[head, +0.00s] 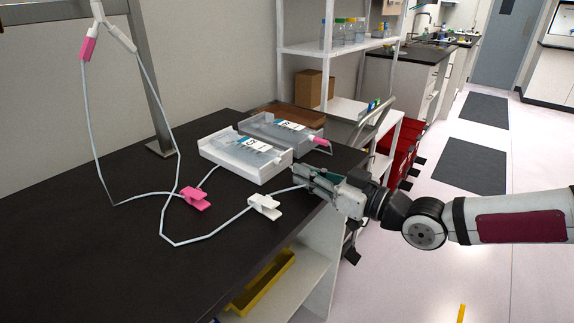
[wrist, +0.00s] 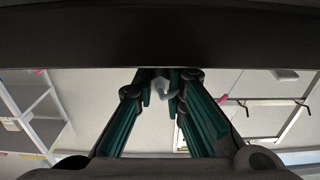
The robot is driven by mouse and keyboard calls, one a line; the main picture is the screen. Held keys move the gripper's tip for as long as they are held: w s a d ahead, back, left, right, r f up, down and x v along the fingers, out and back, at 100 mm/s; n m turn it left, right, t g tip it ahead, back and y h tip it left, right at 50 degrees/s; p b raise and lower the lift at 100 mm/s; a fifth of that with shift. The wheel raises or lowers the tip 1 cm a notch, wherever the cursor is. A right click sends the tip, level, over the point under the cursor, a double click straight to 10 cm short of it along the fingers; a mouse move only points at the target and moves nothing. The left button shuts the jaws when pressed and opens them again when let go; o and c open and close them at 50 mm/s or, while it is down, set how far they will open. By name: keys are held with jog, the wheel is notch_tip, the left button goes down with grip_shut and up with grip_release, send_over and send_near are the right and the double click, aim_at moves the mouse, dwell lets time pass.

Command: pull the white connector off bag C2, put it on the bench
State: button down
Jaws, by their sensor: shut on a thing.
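My gripper (head: 303,175) is at the bench's right edge, just right of the front tray. It is shut on the white connector, which the fingers mostly hide in the head view. A pale piece of it (wrist: 164,88) shows between the fingertips in the wrist view. A white tube runs from the gripper to a white clamp (head: 265,206) on the dark bench (head: 110,255). Two bags lie in trays: a front bag (head: 250,147) and a back bag (head: 285,128) with a pink connector (head: 318,141). Their labels are too small to read. No bag shows in the gripper.
A pink clamp (head: 195,198) lies on the bench at left, with tubing rising to a hanging Y-joint (head: 118,35). A metal post (head: 150,90) stands behind. The front left of the bench is bare. A shelf rack (head: 340,47) stands beyond the trays.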

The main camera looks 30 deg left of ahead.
jog(key=shift+f+b, duration=0.45)
jog(key=shift+f, duration=0.2)
jog(key=c, duration=1.6)
grip_release()
jog(key=shift+o, duration=0.2)
jog(key=d, duration=1.2)
jog(key=shift+s, duration=0.45)
